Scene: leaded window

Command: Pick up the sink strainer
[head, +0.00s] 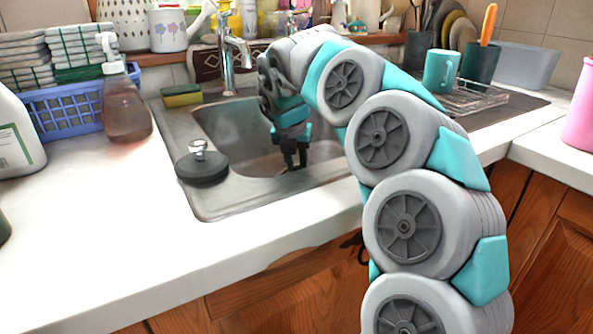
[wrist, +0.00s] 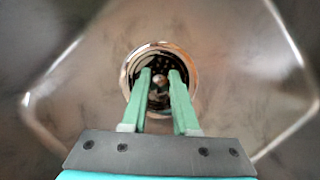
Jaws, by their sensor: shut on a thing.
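The sink strainer (wrist: 158,82) is a round metal piece with a shiny rim, a dark perforated middle and a small central knob. In the wrist view it sits at the bottom of the sink basin. My gripper (wrist: 161,73) reaches down over it, with its two green fingers shut on the knob, one on each side. In the head view my gripper (head: 294,164) is low inside the sink basin (head: 235,125). The strainer is mostly hidden there by the gripper and the basin.
A black plug (head: 202,170) rests on the sink's left edge. The faucet (head: 230,60) stands behind the basin. A sponge (head: 182,95), soap bottle (head: 126,108) and blue basket (head: 65,110) stand left. A cup (head: 441,70) and utensil holder (head: 481,62) stand right.

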